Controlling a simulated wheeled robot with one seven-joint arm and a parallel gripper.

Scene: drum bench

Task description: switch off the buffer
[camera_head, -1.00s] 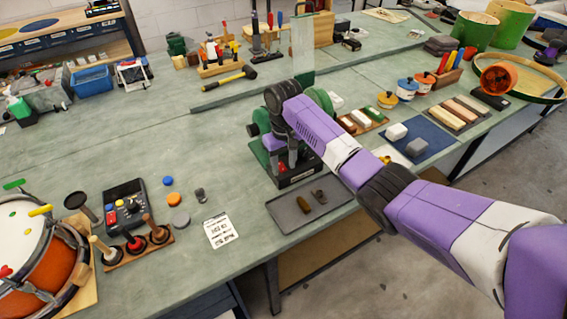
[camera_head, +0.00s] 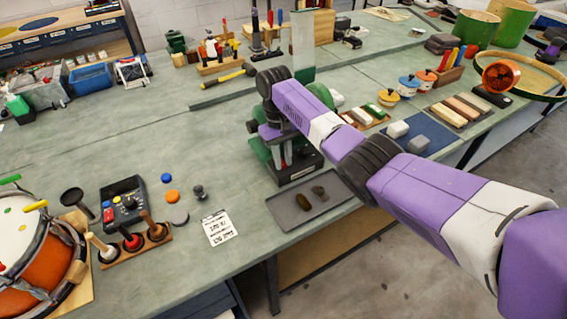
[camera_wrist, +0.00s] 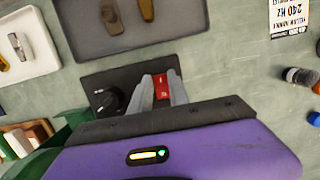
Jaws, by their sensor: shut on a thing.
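The buffer (camera_head: 320,95) is a green bench machine at the middle of the head view, partly hidden behind my arm. Its dark base (camera_head: 300,172) stands behind a grey tray. In the wrist view the base's dark panel (camera_wrist: 125,78) carries a black knob (camera_wrist: 108,101) and a red rocker switch (camera_wrist: 162,86). My gripper (camera_wrist: 163,82) is shut with its two grey fingers either side of the red switch. In the head view my gripper (camera_head: 283,155) points down at the front of the base. The switch's position cannot be told.
The grey tray (camera_head: 333,207) with two dark pieces lies in front of the base. A white printed card (camera_head: 219,228) and several small pucks lie to the left. Coloured bars, pots and blocks stand to the right. Bare bench lies left of the buffer.

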